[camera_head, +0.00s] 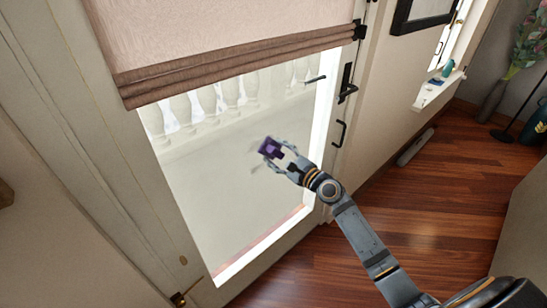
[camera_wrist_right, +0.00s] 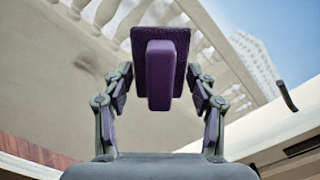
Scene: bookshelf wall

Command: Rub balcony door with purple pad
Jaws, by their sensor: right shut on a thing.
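The balcony door (camera_head: 323,120) has a large glass pane, with a pale balustrade seen through it. My right gripper (camera_head: 278,155) is in front of the lower glass and is shut on the purple pad (camera_head: 269,148). In the right wrist view the pad (camera_wrist_right: 160,68) shows as a flat plate with a raised grip, between the two fingers (camera_wrist_right: 160,95). The pad's far face is turned toward the glass. I cannot tell whether it touches the glass. My left gripper is not in view.
A pinkish folded blind (camera_head: 230,65) covers the upper door. Black handles (camera_head: 347,85) sit on the door's right side. A windowsill (camera_head: 437,90) with small items and a vase (camera_head: 491,100) are at the right. Wooden floor (camera_head: 430,210) is clear at lower right.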

